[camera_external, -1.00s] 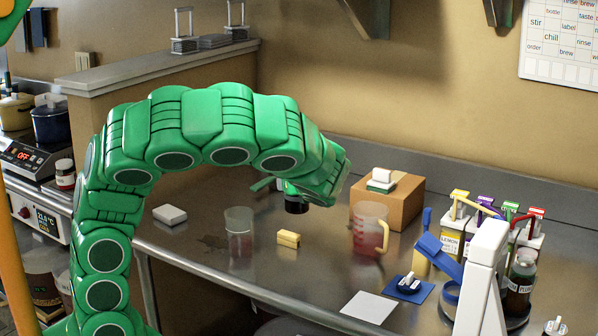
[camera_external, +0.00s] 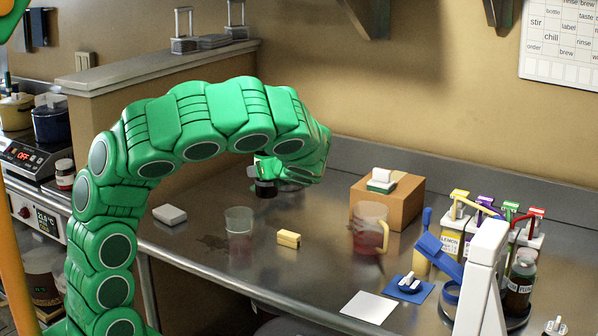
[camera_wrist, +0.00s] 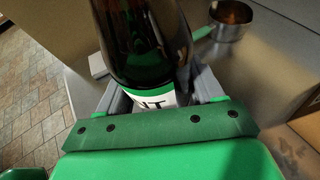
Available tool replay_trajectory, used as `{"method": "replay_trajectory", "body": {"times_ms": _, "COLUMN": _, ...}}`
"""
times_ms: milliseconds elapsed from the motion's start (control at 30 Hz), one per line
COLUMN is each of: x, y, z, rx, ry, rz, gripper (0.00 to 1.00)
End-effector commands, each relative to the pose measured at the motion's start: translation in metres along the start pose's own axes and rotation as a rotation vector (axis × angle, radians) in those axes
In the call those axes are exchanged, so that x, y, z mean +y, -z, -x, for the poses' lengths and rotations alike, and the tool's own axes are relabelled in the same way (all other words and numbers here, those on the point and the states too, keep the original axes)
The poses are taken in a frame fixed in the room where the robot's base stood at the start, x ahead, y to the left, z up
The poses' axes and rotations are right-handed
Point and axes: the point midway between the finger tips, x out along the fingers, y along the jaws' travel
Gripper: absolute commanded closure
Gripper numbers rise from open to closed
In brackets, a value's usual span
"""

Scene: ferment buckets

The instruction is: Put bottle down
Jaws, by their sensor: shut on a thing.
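A dark glass bottle (camera_wrist: 143,45) with a white and green label fills the top middle of the wrist view. Its grey finger pads lie on either side of it, and my gripper (camera_wrist: 148,92) is shut on it. In the external view my gripper (camera_external: 268,172) is above the metal counter, behind and right of a clear glass. The dark end of the bottle (camera_external: 266,190) shows below the gripper, apart from the counter. The rest of the bottle is hidden there by the gripper and arm.
On the counter stand the clear glass (camera_external: 239,222), a yellow block (camera_external: 289,239), a jug of red liquid (camera_external: 368,232) and a cardboard box (camera_external: 404,208). A white sheet (camera_external: 368,307) and several capped bottles (camera_external: 519,280) are at the right.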

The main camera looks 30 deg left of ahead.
Motion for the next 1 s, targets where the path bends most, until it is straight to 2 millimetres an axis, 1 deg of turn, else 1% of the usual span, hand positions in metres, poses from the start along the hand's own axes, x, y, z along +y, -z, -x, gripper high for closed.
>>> {"method": "replay_trajectory", "body": {"times_ms": 33, "x": -0.006, "y": 0.002, "z": -0.006, "rx": 0.000, "ry": -0.002, "rz": 0.000, "gripper": 0.89}}
{"method": "replay_trajectory", "body": {"times_ms": 200, "x": -0.026, "y": 0.006, "z": -0.019, "rx": 0.001, "ry": 0.001, "rz": 0.001, "gripper": 0.89}}
{"method": "replay_trajectory", "body": {"times_ms": 433, "x": -0.051, "y": 0.014, "z": -0.038, "rx": 0.000, "ry": 0.001, "rz": 0.001, "gripper": 0.89}}
{"method": "replay_trajectory", "body": {"times_ms": 700, "x": -0.069, "y": 0.036, "z": -0.060, "rx": 0.000, "ry": -0.004, "rz": -0.001, "gripper": 0.89}}
{"method": "replay_trajectory", "body": {"times_ms": 900, "x": -0.082, "y": 0.048, "z": -0.071, "rx": -0.001, "ry": 0.000, "rz": 0.001, "gripper": 0.89}}
{"method": "replay_trajectory", "body": {"times_ms": 1000, "x": -0.085, "y": 0.051, "z": -0.075, "rx": -0.001, "ry": -0.001, "rz": 0.001, "gripper": 0.89}}
